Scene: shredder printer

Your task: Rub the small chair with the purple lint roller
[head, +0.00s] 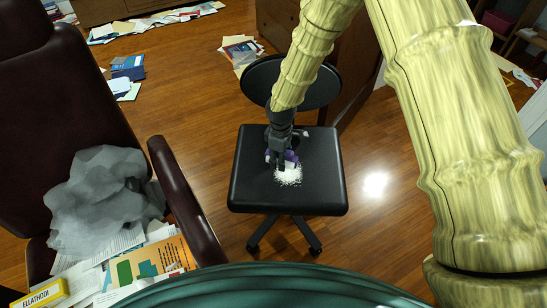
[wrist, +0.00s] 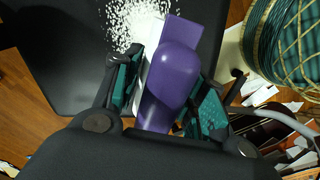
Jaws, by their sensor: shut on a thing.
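The small black chair (head: 320,190) stands on the wood floor in the middle of the head view, with its oval backrest (head: 318,92) behind the seat. A patch of white bits (head: 288,177) lies on its seat; the patch also shows in the wrist view (wrist: 133,22). My gripper (head: 283,155) is over the seat, shut on the purple lint roller (wrist: 174,75). The roller is between both fingers, its far end beside the white bits. I cannot tell whether the roller touches the seat.
A large dark red armchair (head: 185,195) stands at the left, with a grey crumpled bag (head: 105,200) and papers on it. Papers (head: 240,52) lie scattered on the floor. A wooden desk (head: 345,65) is behind the small chair.

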